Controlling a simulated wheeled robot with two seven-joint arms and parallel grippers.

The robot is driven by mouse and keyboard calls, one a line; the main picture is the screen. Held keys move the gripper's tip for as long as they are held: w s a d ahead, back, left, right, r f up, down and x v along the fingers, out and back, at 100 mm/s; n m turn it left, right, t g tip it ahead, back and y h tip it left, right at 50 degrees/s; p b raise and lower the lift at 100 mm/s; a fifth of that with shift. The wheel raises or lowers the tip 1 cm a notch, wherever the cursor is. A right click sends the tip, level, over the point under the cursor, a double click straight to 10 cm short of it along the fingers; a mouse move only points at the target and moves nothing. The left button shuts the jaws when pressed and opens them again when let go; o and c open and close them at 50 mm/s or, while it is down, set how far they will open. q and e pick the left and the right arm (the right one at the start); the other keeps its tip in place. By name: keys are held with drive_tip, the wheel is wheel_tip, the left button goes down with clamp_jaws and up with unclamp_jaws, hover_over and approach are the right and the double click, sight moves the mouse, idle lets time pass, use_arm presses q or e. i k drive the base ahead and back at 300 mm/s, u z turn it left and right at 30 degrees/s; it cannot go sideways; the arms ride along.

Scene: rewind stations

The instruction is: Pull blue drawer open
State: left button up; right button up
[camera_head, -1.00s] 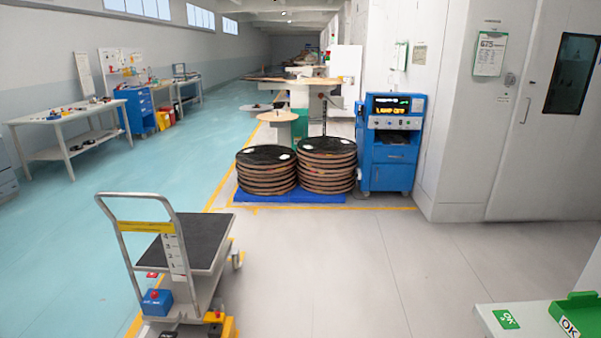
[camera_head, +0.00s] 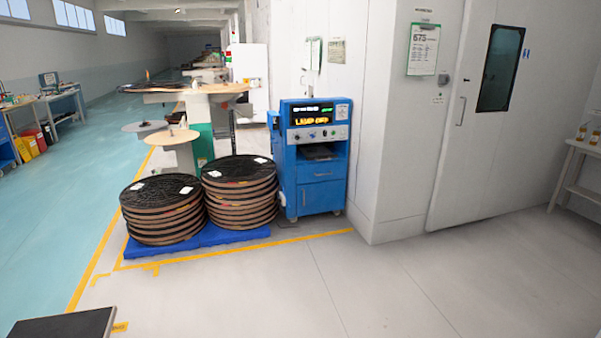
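A blue cabinet (camera_head: 313,158) on wheels stands against the white wall, right of the stacked reels. Its top holds a lit display (camera_head: 311,116) and a grey panel with knobs. Below an open shelf is a blue drawer front (camera_head: 316,172) with a small handle, and it looks closed. A taller blue door or panel (camera_head: 320,197) is under it. Neither of my grippers is in view.
Two stacks of dark round reels (camera_head: 163,208) sit on a blue pallet (camera_head: 192,241) left of the cabinet. A dark cart platform (camera_head: 65,325) shows at the lower left. Grey floor (camera_head: 290,290) in front of the cabinet is clear. A white table (camera_head: 578,172) stands at the right.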

sight(306, 174)
drive_tip(key=z, duration=0.2)
drive_tip(key=i, duration=4.3)
drive_tip(key=u, duration=0.3)
drive_tip(key=i, duration=1.55)
drive_tip(key=u, duration=0.2)
